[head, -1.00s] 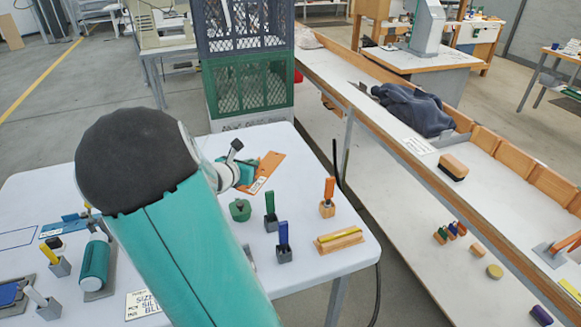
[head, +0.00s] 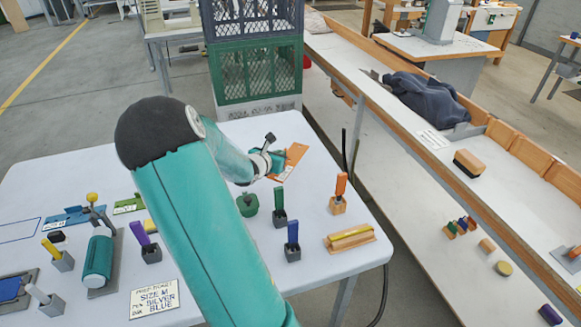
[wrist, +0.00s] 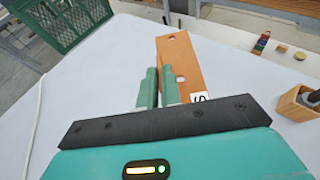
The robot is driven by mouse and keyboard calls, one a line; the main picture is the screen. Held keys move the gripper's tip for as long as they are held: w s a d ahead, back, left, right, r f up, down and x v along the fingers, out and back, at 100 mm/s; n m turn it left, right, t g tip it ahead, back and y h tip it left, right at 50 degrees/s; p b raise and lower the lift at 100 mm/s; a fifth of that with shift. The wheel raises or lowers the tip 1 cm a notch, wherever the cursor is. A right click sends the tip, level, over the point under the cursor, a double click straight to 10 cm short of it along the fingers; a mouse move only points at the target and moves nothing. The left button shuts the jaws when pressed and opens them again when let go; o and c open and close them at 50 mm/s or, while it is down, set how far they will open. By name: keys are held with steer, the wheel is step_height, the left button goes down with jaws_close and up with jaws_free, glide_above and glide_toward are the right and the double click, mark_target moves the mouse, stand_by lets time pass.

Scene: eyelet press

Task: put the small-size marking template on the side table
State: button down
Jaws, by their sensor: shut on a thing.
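The orange marking template (wrist: 182,62) is a flat plate with holes and a white tag reading S. In the wrist view my gripper (wrist: 158,85) is shut on it, with the plate extending forward and to the right of the green fingers. In the head view the template (head: 296,155) shows beyond my gripper (head: 277,162), over the far right part of the white table (head: 330,260). I cannot tell whether the plate touches the tabletop. My arm covers part of the table's middle.
A blue template (head: 72,217) and a green one (head: 128,206) lie at the left. A mesh crate (head: 255,75) stands behind the table. A long bench (head: 400,125) runs along the right.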

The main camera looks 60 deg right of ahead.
glide_above(290, 176)
step_height(290, 176, down, 6)
steer(key=shift+f, duration=1.6)
steer(key=shift+f, duration=0.2)
steer(key=c, duration=1.6)
jaws_free()
steer(key=shift+r, duration=0.15)
steer(key=shift+a+r, duration=0.15)
steer(key=v, duration=0.7)
steer(key=shift+a, duration=0.1)
